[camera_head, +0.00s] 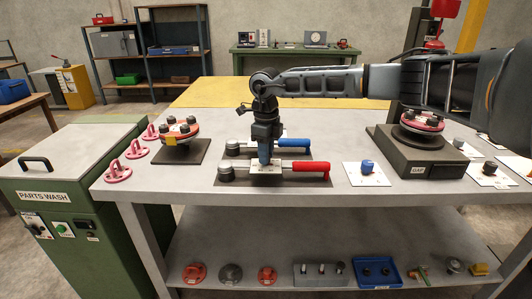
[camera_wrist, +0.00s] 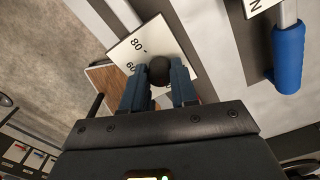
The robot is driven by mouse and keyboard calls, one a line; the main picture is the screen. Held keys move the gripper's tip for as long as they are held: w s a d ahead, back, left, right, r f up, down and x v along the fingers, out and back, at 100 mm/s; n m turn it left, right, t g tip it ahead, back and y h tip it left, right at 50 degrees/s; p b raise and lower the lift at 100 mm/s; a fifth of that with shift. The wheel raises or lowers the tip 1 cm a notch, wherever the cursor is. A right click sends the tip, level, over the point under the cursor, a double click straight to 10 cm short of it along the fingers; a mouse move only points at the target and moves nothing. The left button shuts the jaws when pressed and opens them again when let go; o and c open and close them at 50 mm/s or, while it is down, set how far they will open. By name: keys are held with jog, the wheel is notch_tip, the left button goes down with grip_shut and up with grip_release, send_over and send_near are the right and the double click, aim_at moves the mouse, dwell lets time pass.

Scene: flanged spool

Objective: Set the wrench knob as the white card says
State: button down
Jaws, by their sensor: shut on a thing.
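My gripper (camera_head: 264,159) points down over the red-handled wrench (camera_head: 311,167) on the table. In the wrist view, its blue fingers (camera_wrist: 160,88) are shut on a dark round knob (camera_wrist: 159,69). The knob stands over a white plate (camera_wrist: 133,44) marked 80 and 60; the fingers hide part of the scale. In the head view my gripper hides the knob. A blue-handled wrench (camera_head: 296,142) lies just behind, and its handle (camera_wrist: 288,58) shows at the right in the wrist view. I cannot tell which white card carries the setting.
A flanged spool (camera_head: 178,133) stands on a dark plate at left, near pink clamp-like parts (camera_head: 118,171). A white card with a blue knob (camera_head: 366,174) lies right of the wrenches. A grey block (camera_head: 387,148) bears another flanged part. The table's front strip is clear.

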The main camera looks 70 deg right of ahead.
jog(key=shift+m, duration=0.4)
jog(key=m, duration=0.4)
jog(key=shift+m, duration=2.5)
jog(key=c, duration=0.9)
grip_release()
jog(key=shift+o, duration=0.2)
jog(key=shift+r, duration=0.1)
notch_tip(320, 180, up, 8)
jog(key=shift+f+b, duration=0.2)
jog(key=shift+b, duration=0.4)
